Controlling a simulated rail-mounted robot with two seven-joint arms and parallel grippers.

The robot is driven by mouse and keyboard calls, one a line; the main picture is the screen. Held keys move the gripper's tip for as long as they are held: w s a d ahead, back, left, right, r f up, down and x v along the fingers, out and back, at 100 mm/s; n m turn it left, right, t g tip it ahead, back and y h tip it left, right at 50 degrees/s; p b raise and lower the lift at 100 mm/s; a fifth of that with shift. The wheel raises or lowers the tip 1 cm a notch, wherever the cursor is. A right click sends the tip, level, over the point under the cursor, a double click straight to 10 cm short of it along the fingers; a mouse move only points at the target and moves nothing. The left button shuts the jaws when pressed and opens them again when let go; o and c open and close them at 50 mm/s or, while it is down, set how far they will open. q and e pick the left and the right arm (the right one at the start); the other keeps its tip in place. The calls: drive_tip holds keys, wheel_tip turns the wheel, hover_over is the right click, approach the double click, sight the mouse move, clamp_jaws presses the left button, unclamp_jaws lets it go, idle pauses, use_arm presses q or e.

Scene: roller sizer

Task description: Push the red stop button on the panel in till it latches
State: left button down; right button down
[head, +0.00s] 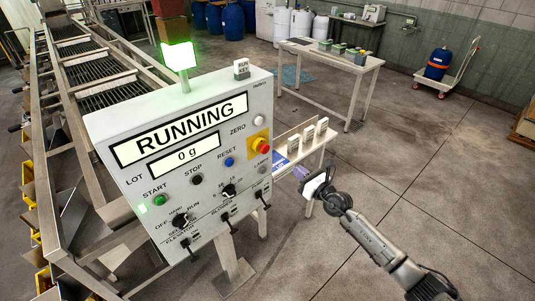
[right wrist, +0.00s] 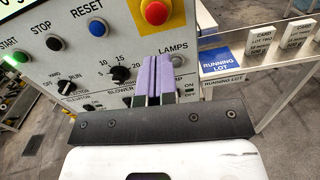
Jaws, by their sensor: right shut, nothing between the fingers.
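The red stop button (head: 264,146) sits on a yellow plate at the right side of the grey control panel (head: 120,165). The panel display (head: 192,127) reads RUNNING, and a green lamp (head: 179,56) glows on top. My right gripper (head: 301,171) is to the right of the panel and lower than the red button, apart from it. Its purple fingers (right wrist: 161,75) are together and empty, pointing toward the panel. My left gripper is not in view.
Other controls surround the button: a black STOP button (head: 196,180), a blue RESET button (head: 229,162), a green START button (head: 159,200) and knobs. A card rack (head: 300,150) stands right of the panel, close to my right gripper. Open floor lies further right.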

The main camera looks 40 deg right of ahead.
sight(267, 150)
drive_tip(key=shift+a+f+n+y, duration=0.25)
drive_tip(key=shift+f+n+y, duration=0.05)
drive_tip(key=shift+n, duration=0.3)
drive_tip(key=shift+w, duration=0.15)
drive_tip(key=w+b, duration=0.1)
drive_tip(key=w, duration=0.3)
drive_tip(key=w+b, duration=0.2)
drive_tip(key=w, duration=0.1)
drive_tip(key=w+a+b, duration=0.1)
drive_tip(key=w+b, duration=0.1)
drive_tip(key=w, duration=0.2)
drive_tip(key=shift+w+f, duration=0.15)
drive_tip(key=shift+w, duration=0.2)
drive_tip(key=shift+w+b, duration=0.6)
drive_tip(key=shift+w, duration=0.35)
drive_tip(key=shift+w, duration=0.1)
